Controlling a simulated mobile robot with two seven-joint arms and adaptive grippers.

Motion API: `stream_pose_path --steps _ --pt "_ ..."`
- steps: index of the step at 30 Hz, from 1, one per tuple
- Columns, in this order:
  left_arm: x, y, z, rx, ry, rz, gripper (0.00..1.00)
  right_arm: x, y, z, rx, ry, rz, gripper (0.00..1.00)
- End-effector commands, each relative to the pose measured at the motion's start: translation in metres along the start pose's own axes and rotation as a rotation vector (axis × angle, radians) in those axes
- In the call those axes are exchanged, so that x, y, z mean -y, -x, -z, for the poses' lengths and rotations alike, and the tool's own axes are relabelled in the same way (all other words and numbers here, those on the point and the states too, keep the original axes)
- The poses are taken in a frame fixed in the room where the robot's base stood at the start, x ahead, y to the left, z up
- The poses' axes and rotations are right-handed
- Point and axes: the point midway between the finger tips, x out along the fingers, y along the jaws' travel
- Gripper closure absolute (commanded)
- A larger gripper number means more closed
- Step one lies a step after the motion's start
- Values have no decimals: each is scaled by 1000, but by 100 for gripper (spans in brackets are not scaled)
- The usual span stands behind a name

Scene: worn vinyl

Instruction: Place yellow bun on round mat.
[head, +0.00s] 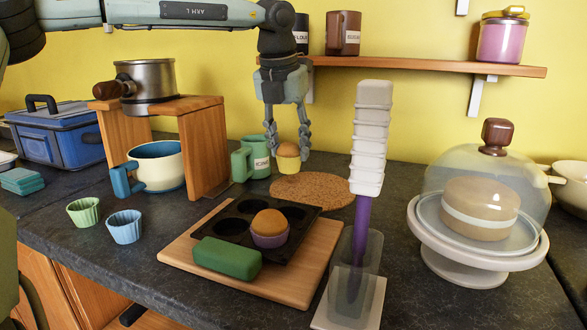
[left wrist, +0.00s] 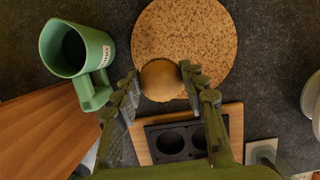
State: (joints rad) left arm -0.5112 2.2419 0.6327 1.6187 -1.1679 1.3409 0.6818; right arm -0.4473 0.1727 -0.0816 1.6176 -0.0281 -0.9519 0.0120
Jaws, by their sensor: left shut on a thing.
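The yellow bun (head: 288,158), a brown-topped bun in a yellow cup, is held between the fingers of my left gripper (head: 288,148). My left gripper points down and is shut on it. In the left wrist view the bun (left wrist: 160,80) shows its round brown top between the fingertips, over the near edge of the round mat (left wrist: 185,35). In the head view the round cork mat (head: 318,190) lies flat on the dark counter, just below and right of the bun. The bun looks raised above the counter; the exact gap is unclear. My right gripper is not in view.
A green mug (head: 250,158) stands close left of the mat. In front, a dark muffin tin (head: 230,228) with a purple-cupped bun lies on a wooden board (head: 310,262).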

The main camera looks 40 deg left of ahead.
Motion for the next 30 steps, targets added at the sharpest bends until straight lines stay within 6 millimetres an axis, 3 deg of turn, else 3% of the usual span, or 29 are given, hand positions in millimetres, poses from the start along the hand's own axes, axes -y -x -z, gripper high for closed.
stream_pose_path --steps 12,21,30 --pt "1 -42 12 0 -1 1 87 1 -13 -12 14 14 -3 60" --pt "0 -43 12 1 -1 0 87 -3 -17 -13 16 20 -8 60" --pt "0 -45 12 1 -1 0 87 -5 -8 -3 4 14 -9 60"
